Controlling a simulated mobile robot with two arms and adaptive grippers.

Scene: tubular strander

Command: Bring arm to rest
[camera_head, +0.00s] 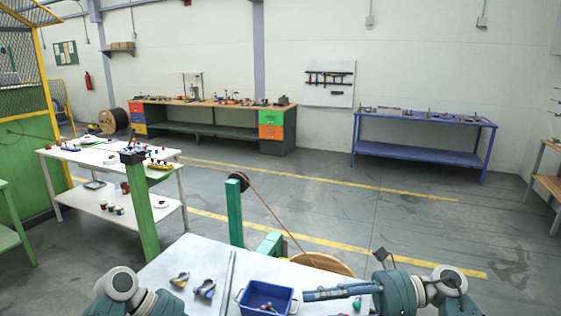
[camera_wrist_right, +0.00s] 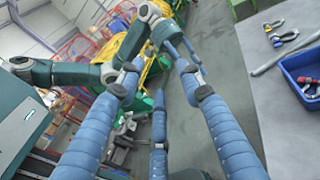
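My right arm (camera_head: 400,288) comes in at the bottom right of the head view. Its blue padded fingers of the right gripper (camera_head: 318,295) point left over the white table, close to the right side of a blue bin. In the right wrist view the fingers of the right gripper (camera_wrist_right: 159,75) are long and spread apart, with nothing held between them. My left arm (camera_head: 125,288) shows only at the bottom left of the head view, its gripper out of frame. The wrist view shows the left arm (camera_wrist_right: 65,73) and blue parts of its gripper (camera_wrist_right: 177,42), partly overlapped.
The white table (camera_head: 190,256) holds the blue bin (camera_head: 250,298) and two shackle-like tools (camera_head: 205,288). Green posts (camera_head: 235,212) and a wooden reel (camera_head: 325,264) stand just behind it. A white shelf table (camera_head: 165,185) is at left.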

